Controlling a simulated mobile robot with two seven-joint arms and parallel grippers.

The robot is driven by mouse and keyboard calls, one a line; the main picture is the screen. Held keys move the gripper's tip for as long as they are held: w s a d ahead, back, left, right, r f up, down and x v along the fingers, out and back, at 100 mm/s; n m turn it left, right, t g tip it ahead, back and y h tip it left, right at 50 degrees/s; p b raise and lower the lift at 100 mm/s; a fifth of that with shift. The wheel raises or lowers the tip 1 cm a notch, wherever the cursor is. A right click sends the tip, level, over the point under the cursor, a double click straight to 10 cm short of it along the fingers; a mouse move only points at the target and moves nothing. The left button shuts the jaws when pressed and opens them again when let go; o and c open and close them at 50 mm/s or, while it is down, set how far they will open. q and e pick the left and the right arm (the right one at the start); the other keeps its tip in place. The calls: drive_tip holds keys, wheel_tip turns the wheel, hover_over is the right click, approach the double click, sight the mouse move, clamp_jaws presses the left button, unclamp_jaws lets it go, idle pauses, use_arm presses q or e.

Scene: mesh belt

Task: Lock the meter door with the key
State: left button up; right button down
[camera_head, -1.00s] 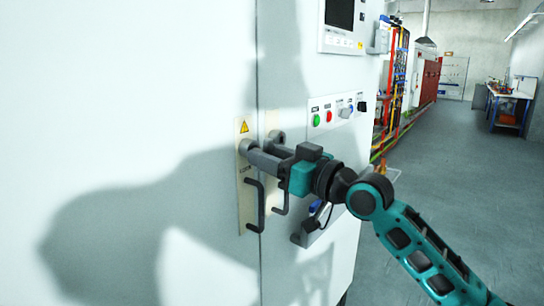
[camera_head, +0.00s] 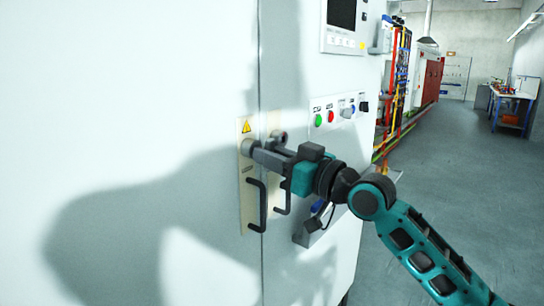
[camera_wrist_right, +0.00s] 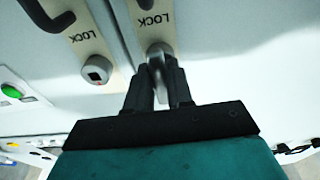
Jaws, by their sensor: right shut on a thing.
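The white cabinet's left meter door (camera_head: 150,90) has a pale lock plate (camera_head: 246,205) with a yellow warning triangle, a round lock (camera_head: 247,147) and a black handle (camera_head: 257,205). My right gripper (camera_head: 262,154) is at this lock, its fingers pointing into it. In the right wrist view its fingers (camera_wrist_right: 157,85) are shut on a thin metal piece, which looks like the key (camera_wrist_right: 158,66), against the lock (camera_wrist_right: 158,50) under the word LOCK. The head view hides the key. How deep it sits and whether the bolt is thrown, I cannot tell. My left gripper is not in view.
The right door has its own lock (camera_wrist_right: 96,68) and handle (camera_head: 283,197) close beside my gripper. Push buttons (camera_head: 331,116) and a screen (camera_head: 341,14) are on the cabinet to the right. The grey floor (camera_head: 450,190) at the right is open, with a workbench (camera_head: 512,105) far back.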

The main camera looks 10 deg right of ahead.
drive_tip(key=shift+f+n+b, duration=0.1)
drive_tip(key=shift+n+b, duration=0.6)
drive_tip(key=shift+b, duration=0.05)
drive_tip(key=shift+n+b, duration=0.6)
drive_tip(key=shift+n, duration=0.7)
